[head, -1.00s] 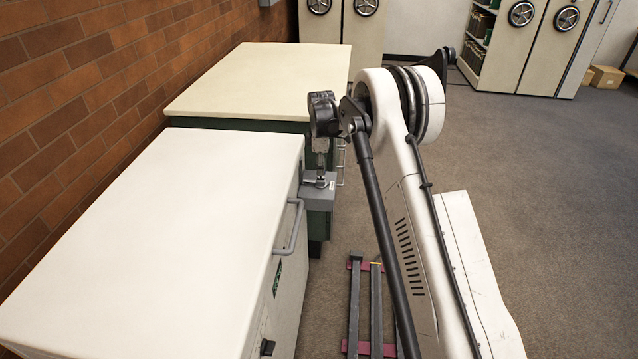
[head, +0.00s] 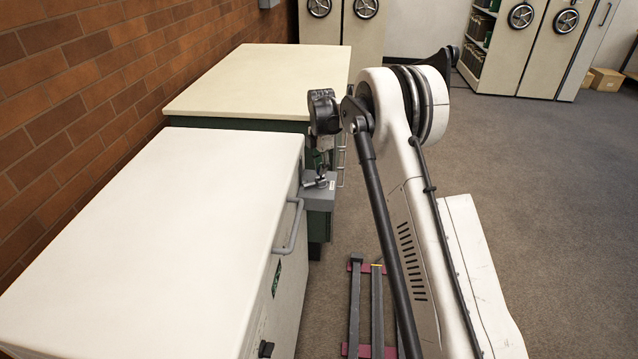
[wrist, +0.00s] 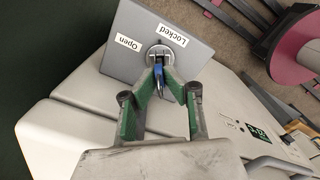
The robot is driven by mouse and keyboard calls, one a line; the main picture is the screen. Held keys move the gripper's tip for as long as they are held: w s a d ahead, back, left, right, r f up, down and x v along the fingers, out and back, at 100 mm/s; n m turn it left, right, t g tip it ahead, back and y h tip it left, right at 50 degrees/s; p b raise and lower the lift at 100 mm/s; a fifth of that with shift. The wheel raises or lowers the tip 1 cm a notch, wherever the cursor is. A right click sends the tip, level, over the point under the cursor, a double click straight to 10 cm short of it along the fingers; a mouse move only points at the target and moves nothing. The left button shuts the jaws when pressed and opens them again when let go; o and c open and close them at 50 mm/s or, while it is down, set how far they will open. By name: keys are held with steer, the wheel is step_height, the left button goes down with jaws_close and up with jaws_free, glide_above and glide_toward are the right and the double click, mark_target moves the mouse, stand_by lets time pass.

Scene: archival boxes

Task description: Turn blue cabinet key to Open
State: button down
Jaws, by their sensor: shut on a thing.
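The blue key (wrist: 158,79) sits at the round lock on the grey lock panel (wrist: 118,63) in the wrist view. White labels on the panel read "Open" (wrist: 129,42) and "Locked" (wrist: 173,34), to either side of the lock. My gripper (wrist: 167,88), with green-lined fingers, is shut on the blue key. The fingers hide part of the key, and I cannot tell exactly which label it points to. In the head view, the panel is the top of a grey box (head: 319,198) on the cabinet side, with my gripper (head: 322,178) just above it; the key is too small to make out there.
A white-topped cabinet (head: 150,225) with a grey handle (head: 293,228) stands close beside the grey box. A cream-topped green cabinet (head: 260,80) is behind it, along the brick wall (head: 85,85). Open carpet (head: 540,200) lies to the right.

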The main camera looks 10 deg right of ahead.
steer(key=n+b, duration=0.1)
steer(key=n, duration=0.5)
steer(key=shift+n, duration=0.3)
steer(key=n+b, duration=0.1)
steer(key=n, duration=0.5)
steer(key=shift+b, duration=0.3)
steer(key=c, duration=1.2)
jaws_free()
steer(key=shift+c, duration=0.2)
steer(key=shift+r, duration=0.1)
steer(key=shift+r+p, duration=1.85)
steer(key=shift+r, duration=2.6)
